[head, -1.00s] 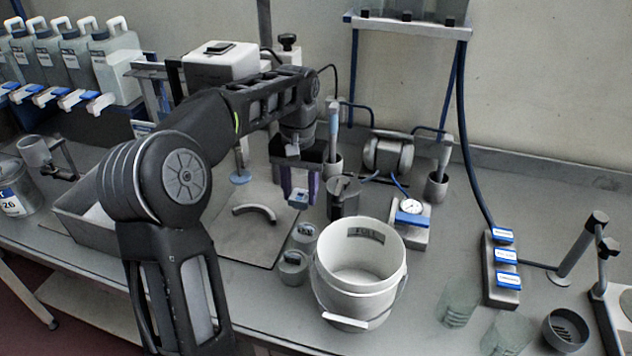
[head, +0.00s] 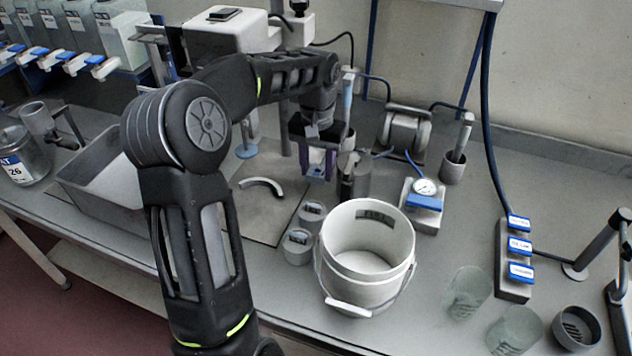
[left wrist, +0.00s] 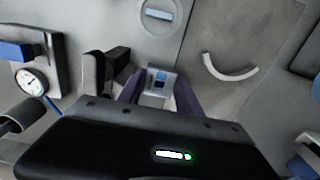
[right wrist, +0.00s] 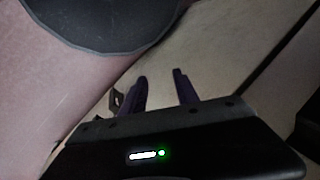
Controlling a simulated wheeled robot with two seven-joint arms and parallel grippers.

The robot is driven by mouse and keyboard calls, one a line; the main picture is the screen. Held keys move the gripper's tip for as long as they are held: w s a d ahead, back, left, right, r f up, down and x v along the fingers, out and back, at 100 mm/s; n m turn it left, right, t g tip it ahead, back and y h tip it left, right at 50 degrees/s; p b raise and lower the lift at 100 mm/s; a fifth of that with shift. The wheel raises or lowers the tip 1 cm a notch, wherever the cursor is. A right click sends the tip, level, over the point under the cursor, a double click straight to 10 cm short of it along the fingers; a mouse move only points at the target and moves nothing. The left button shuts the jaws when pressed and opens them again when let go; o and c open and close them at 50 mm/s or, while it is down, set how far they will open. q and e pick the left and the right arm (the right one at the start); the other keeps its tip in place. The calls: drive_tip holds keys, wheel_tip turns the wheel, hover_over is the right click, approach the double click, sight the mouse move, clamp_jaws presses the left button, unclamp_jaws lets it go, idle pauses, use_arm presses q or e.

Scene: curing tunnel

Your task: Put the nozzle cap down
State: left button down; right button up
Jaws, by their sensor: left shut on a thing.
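My left gripper (head: 317,163) is shut on the nozzle cap, a small grey block-like piece with a blue patch. In the left wrist view the cap (left wrist: 158,83) sits between the purple fingers of that gripper (left wrist: 159,90). In the head view the gripper points down near the right edge of the grey mat (head: 228,221), just left of a dark canister (head: 354,177). I cannot tell whether the cap touches the surface beneath. My right gripper (right wrist: 161,88) shows only in the right wrist view, fingers apart with nothing between them.
A white bucket (head: 337,255) stands in front, with two small grey pots (head: 298,247) to its left. A curved grey piece (head: 262,184) lies on the mat. A gauge box (head: 422,207) stands right of the canister.

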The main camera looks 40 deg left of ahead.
sight(317, 184)
use_arm(q)
drive_tip(key=shift+f, duration=0.65)
drive_tip(key=shift+f, duration=1.9)
drive_tip(key=shift+f, duration=0.1)
drive_tip(key=c, duration=0.8)
unclamp_jaws()
wheel_tip(317, 184, up, 12)
drive_tip(key=shift+r, duration=0.15)
drive_tip(key=shift+o, duration=0.3)
